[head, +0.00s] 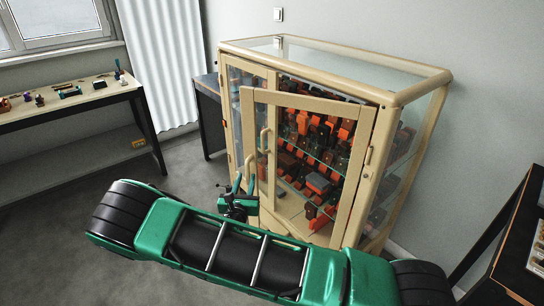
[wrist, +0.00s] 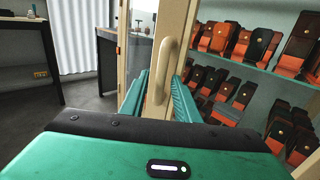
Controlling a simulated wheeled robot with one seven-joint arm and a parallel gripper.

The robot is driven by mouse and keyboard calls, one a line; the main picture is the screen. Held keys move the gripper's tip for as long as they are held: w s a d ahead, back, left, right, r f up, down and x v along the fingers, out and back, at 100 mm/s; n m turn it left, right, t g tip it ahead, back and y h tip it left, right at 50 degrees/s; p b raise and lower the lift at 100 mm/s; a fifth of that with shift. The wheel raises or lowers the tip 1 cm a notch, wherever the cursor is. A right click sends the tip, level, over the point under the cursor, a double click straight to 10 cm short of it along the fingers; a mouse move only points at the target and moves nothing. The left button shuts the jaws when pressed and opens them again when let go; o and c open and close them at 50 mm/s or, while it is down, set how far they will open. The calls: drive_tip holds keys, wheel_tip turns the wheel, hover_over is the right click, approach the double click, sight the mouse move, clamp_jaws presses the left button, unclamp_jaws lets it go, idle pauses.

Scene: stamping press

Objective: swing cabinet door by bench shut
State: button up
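The cabinet (head: 400,90) is a cream wood frame with glass panes and stands against the wall. Its right-hand door (head: 350,180) is ajar, with its left edge swung out in front of the frame. The left door (head: 233,125) looks closed. My gripper (head: 244,184) is at the free left edge of the ajar door, low by its handle. In the wrist view, the curved cream handle (wrist: 165,65) stands between the green fingertips of my gripper (wrist: 160,92). The fingers are apart, one on each side; contact with the handle cannot be told.
Orange and dark blocks (head: 310,130) fill the glass shelves inside. A bench (head: 70,100) with small items stands at the left, and a dark table (head: 210,85) is beside the cabinet. Another dark bench (head: 515,250) is at the right. The floor (head: 100,170) at left is clear.

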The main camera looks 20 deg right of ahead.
sight(256, 169)
drive_tip(key=shift+x, duration=1.2)
drive_tip(key=shift+s+a, duration=0.1)
clamp_jaws()
drive_tip(key=shift+w+d, duration=1.25)
drive_tip(key=shift+d, duration=0.2)
drive_tip(key=shift+w+d, duration=1.25)
drive_tip(key=shift+d, duration=0.15)
drive_tip(key=shift+w+d+f, duration=0.1)
drive_tip(key=shift+w+d, duration=0.35)
drive_tip(key=shift+d, duration=0.35)
drive_tip(key=shift+w+d+r, duration=0.1)
drive_tip(key=shift+w+d, duration=0.3)
drive_tip(key=shift+d, duration=0.45)
drive_tip(key=shift+w+d+f, duration=0.1)
drive_tip(key=shift+w+d, duration=0.35)
drive_tip(key=shift+d, duration=0.45)
drive_tip(key=shift+w+d, duration=0.35)
drive_tip(key=shift+d, duration=0.35)
drive_tip(key=shift+w+d, duration=0.35)
drive_tip(key=shift+d, duration=0.4)
drive_tip(key=shift+w+d, duration=0.4)
drive_tip(key=shift+d, duration=0.3)
drive_tip(key=shift+o, duration=0.7)
unclamp_jaws()
drive_tip(key=shift+o, duration=0.3)
drive_tip(key=shift+a, duration=0.2)
drive_tip(key=shift+a, duration=0.1)
